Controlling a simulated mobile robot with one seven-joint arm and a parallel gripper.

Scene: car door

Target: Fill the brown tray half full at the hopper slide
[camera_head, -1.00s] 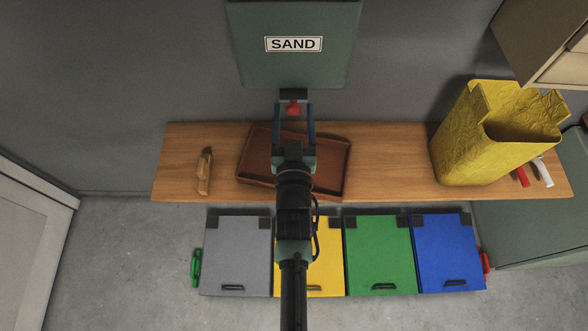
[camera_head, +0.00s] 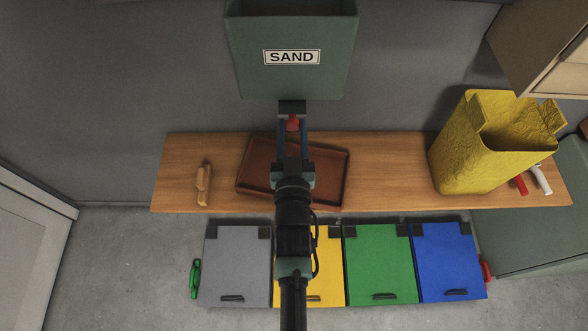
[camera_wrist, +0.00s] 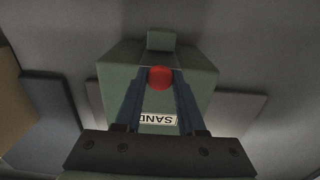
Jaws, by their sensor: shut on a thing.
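The green hopper (camera_head: 290,75) with a "SAND" label hangs on the wall above the bench, and it also shows upside down in the wrist view (camera_wrist: 205,90). A red knob (camera_head: 292,123) sits at its slide (camera_head: 292,106), below the hopper. My gripper (camera_head: 292,126) is shut on the red knob, which also shows between the blue fingers in the wrist view (camera_wrist: 160,77). The brown tray (camera_head: 330,178) lies on the wooden bench, slightly turned, below the hopper. My arm hides its middle. No sand can be seen in its visible parts.
A wooden-handled tool (camera_head: 203,184) lies on the bench's left. A yellow bag (camera_head: 470,155) stands at the right beside red (camera_head: 521,185) and white (camera_head: 541,180) handled items. Grey (camera_head: 237,265), yellow (camera_head: 330,265), green (camera_head: 380,264) and blue (camera_head: 449,260) lidded bins stand in front.

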